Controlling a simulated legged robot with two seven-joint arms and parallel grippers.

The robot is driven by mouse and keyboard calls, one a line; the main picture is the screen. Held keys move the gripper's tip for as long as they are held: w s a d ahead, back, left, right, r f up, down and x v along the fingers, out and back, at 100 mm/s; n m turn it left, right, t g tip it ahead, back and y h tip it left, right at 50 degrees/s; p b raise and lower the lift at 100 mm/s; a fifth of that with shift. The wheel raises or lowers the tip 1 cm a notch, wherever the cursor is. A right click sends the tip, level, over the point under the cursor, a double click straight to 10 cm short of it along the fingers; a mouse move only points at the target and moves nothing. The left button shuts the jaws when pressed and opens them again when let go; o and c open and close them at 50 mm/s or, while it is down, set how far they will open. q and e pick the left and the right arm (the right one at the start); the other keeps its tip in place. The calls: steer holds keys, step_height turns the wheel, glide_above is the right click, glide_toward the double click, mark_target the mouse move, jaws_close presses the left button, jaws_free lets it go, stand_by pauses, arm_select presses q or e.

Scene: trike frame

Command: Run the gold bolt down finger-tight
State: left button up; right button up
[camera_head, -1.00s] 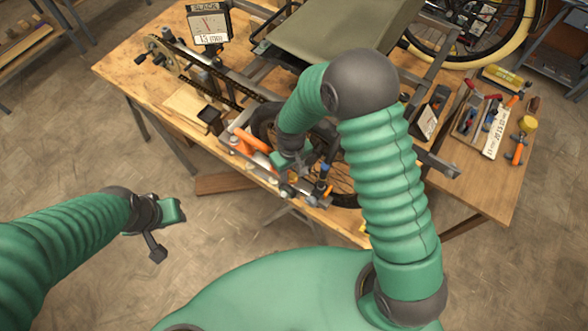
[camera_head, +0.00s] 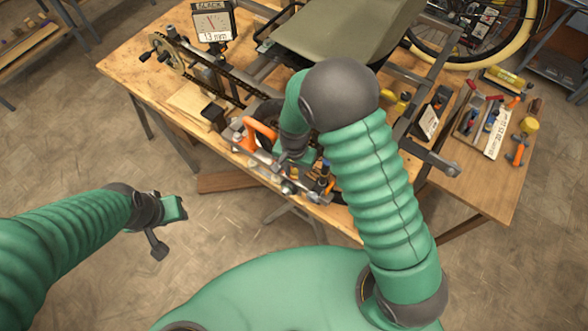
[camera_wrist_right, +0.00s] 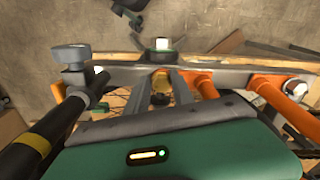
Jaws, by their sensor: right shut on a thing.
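The gold bolt (camera_wrist_right: 160,79) shows as a small gold piece between my right gripper's grey fingers in the right wrist view, just below the grey bar of the trike frame (camera_wrist_right: 225,73). My right gripper (camera_wrist_right: 159,74) is shut on it. How far the bolt is seated cannot be told.
An orange clamp (camera_head: 260,132) and orange tubes (camera_wrist_right: 268,82) are close beside the right gripper. A black tool with a yellow band (camera_wrist_right: 55,125) lies left in the wrist view.

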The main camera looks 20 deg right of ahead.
steer(key=shift+w+d, duration=0.1)
steer(key=shift+w, duration=0.1)
steer(key=o, duration=0.6)
steer(key=shift+r, duration=0.1)
steer(key=shift+o, duration=0.6)
steer(key=shift+w+d, duration=0.25)
steer(key=shift+d, duration=0.1)
steer(key=n, duration=0.3)
steer(key=shift+w+f, duration=0.15)
steer(key=shift+f, duration=0.1)
steer(key=n, duration=0.3)
steer(key=shift+a+n, duration=0.1)
steer(key=shift+n, duration=0.3)
steer(key=n, duration=0.4)
steer(key=shift+a, duration=0.3)
steer(key=shift+a+n, duration=0.2)
steer(key=shift+n, duration=0.3)
steer(key=shift+d, duration=0.2)
steer(key=c, duration=0.7)
steer(key=m, duration=0.5)
steer(key=shift+s+d, duration=0.1)
steer(key=shift+s, duration=0.1)
steer(key=shift+c, duration=0.2)
steer(key=m, duration=0.7)
steer(key=shift+s+r, duration=0.15)
steer(key=shift+s, duration=0.15)
steer(key=shift+o, duration=0.2)
steer(key=shift+w, duration=0.1)
